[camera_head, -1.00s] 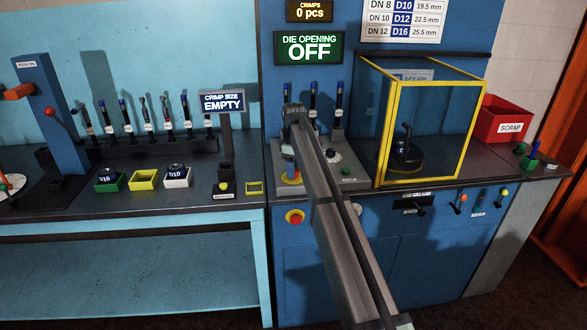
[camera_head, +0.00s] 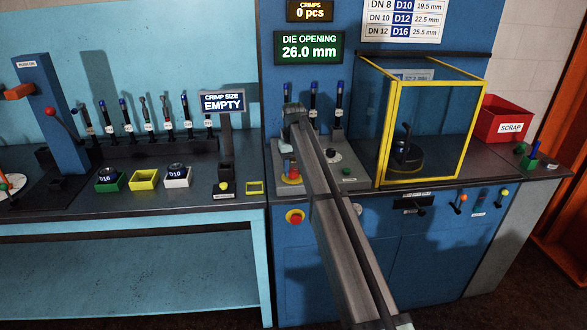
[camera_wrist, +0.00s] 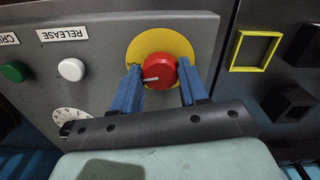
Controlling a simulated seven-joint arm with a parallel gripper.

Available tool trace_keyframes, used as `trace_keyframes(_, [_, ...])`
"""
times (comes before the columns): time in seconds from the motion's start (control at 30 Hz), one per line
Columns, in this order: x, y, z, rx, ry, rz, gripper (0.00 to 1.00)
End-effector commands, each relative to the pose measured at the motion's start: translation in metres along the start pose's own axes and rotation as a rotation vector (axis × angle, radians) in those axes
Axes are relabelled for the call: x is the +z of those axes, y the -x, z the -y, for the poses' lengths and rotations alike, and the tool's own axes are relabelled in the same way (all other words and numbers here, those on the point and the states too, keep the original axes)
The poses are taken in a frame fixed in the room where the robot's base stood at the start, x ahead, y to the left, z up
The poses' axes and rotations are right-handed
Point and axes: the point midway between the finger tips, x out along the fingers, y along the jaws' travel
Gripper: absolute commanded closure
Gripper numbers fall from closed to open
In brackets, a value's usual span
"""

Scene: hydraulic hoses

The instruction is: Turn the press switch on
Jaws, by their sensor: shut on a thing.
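The press switch is a red round knob (camera_wrist: 160,71) with a white mark, on a yellow disc (camera_wrist: 150,44) in the wrist view. My gripper (camera_wrist: 160,80) has its two blue fingers on either side of the knob and is shut on it. The knob's white mark points to the left in the wrist view. In the head view my gripper (camera_head: 290,160) is at the left end of the press panel, and my arm and gripper hide part of the switch. The green display (camera_head: 309,47) reads DIE OPENING 26.0 mm.
A white RELEASE button (camera_wrist: 71,69), a green button (camera_wrist: 14,71) and a dial (camera_wrist: 72,118) share the panel. A red emergency button (camera_head: 294,217) is below on the cabinet front. The yellow-framed guard (camera_head: 386,135) stands to the right.

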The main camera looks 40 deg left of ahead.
Motion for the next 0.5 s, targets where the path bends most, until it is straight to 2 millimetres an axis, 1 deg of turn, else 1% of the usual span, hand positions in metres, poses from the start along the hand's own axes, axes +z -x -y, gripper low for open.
trace_keyframes(0.2, [-0.0002, 0.0002, 0.0002, 0.000, -0.113, 0.000, 0.87])
trace_keyframes(0.5, [-0.0002, 0.0003, 0.0003, 0.000, -0.180, 0.000, 0.87])
